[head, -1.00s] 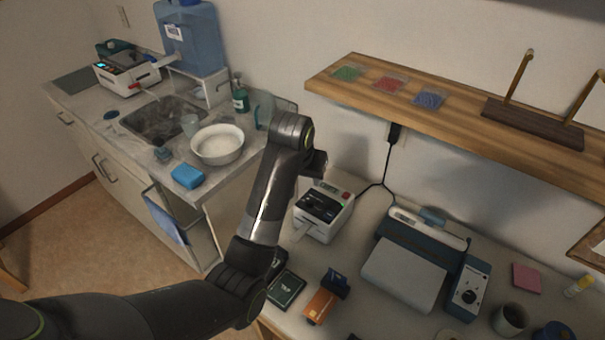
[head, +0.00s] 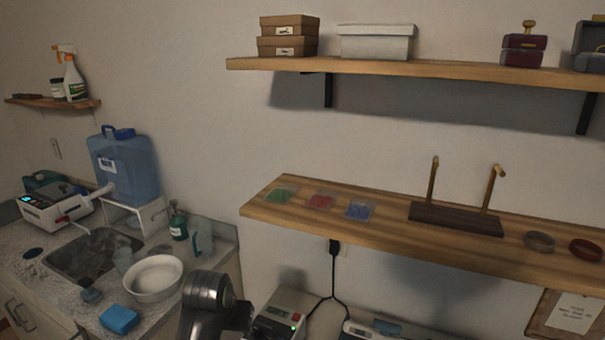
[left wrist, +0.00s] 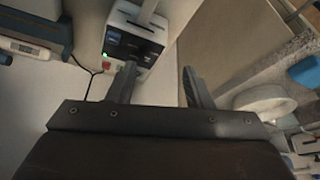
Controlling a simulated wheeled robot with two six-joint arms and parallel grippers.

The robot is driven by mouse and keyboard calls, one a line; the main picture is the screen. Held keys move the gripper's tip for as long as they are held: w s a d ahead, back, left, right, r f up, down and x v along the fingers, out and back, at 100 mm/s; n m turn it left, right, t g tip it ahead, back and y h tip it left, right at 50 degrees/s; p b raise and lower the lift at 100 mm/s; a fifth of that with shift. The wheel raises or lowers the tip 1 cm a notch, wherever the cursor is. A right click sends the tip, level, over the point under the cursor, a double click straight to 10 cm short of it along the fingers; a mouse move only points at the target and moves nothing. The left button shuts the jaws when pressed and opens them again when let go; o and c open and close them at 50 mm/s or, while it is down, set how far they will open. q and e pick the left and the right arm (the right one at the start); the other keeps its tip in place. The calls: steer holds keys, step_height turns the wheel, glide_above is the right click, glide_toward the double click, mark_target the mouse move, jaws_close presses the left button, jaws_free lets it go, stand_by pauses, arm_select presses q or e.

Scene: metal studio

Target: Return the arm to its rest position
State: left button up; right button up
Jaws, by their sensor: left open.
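My left arm (head: 207,304) shows only in part at the bottom of the head view, in front of the gap between the sink counter and the desk. Its gripper is below that picture. In the left wrist view my left gripper (left wrist: 160,85) is open, with its two fingers apart and nothing between them. The white label printer (left wrist: 135,35) stands beyond the left finger. My right gripper is in neither view.
The sink counter (head: 205,255) holds a white bowl (head: 153,278), a blue sponge (head: 119,319) and a blue water jug (head: 124,168). A wooden shelf (head: 385,228) with colored trays is on the wall above the desk. Another shelf (head: 450,70) hangs higher.

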arm_select(q)
steer(key=s+a+f+n+y, duration=0.1)
steer(key=s+a+f, duration=0.4)
steer(key=s, duration=0.3)
steer(key=s+a+f, duration=0.5)
steer(key=s+f, duration=0.1)
steer(key=s, duration=0.3)
steer(key=s+a+y, duration=0.1)
steer(key=s+a, duration=0.3)
steer(key=s, duration=1.3)
step_height(320, 180, down, 26)
steer(key=a+g+b, duration=0.2)
steer(key=s+d+f+g+b, duration=0.1)
steer(key=s+f, duration=1.3)
steer(key=f, duration=0.3)
steer(key=shift+s+d+f+h, duration=0.25)
steer(key=shift+d+h, duration=0.05)
steer(key=shift+h, duration=0.1)
